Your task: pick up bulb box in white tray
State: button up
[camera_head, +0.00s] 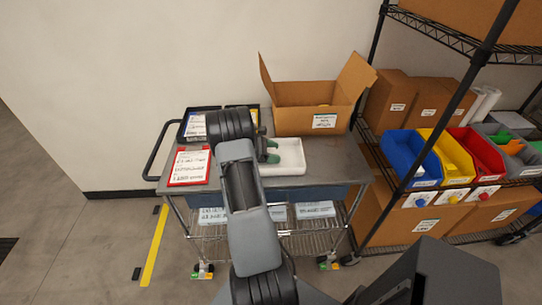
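The white tray (292,157) sits on the right part of the grey cart top, in front of an open cardboard box. My arm reaches over the cart from below and covers its middle. My gripper (271,151) is at the left end of the tray. Its two dark green fingertips look spread apart over the tray, with nothing clear between them. I cannot make out a bulb box; the tray's left end is partly hidden by my gripper and wrist.
The open cardboard box (305,119) stands behind the tray. A red-framed sheet (189,167) and a dark bin (196,123) lie on the cart's left. A shelf rack with blue (409,157), yellow (447,157) and red bins (478,151) stands close on the right.

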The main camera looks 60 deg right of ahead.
jog(key=c, duration=0.9)
